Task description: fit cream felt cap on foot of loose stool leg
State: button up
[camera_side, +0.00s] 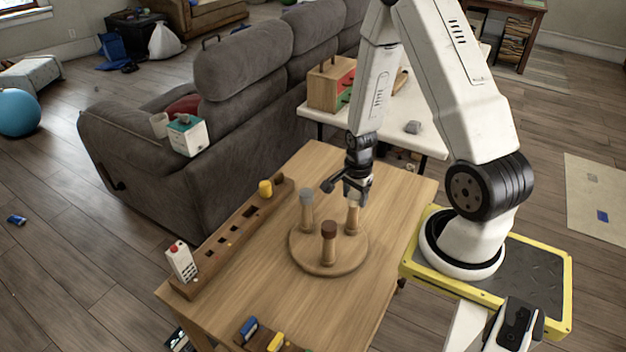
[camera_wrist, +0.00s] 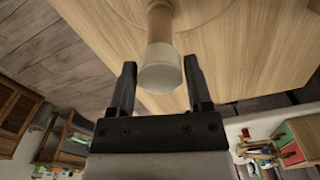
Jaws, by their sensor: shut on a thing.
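A round wooden stool seat (camera_side: 300,262) lies on the table with three legs pointing up. The cream felt cap (camera_wrist: 160,72) is at the upper end of the stool leg (camera_side: 352,222) nearest my arm, in line with it. The leg (camera_wrist: 159,22) runs straight into the cap in the wrist view; I cannot tell how deep it sits inside. My gripper (camera_wrist: 160,82) is shut on the cap, one finger at each side. In the side view my gripper (camera_side: 356,193) is directly above that leg and hides most of the cap.
Blue (camera_side: 248,326) and yellow items lie at the front edge.

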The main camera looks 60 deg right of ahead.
jog(key=o, duration=1.1)
jog(key=shift+r, duration=0.2)
jog(key=shift+r, duration=3.7)
jog(key=shift+a, duration=0.1)
jog(key=shift+w+a+r+n+t, duration=0.4)
jog(key=shift+a+r+n, duration=1.1)
jog(key=shift+a+n, duration=1.7)
jog(key=shift+w+a+r+n+t, duration=0.4)
jog(key=shift+a+r+n, duration=1.15)
jog(key=shift+a+n, duration=1.65)
jog(key=shift+w+a+r+n+t, duration=0.4)
jog(key=shift+a+r+n, duration=1.55)
jog(key=shift+n, duration=2.05)
jog(key=shift+s+a+f, duration=0.15)
jog(key=shift+a+f, duration=0.25)
jog(key=shift+f, duration=0.1)
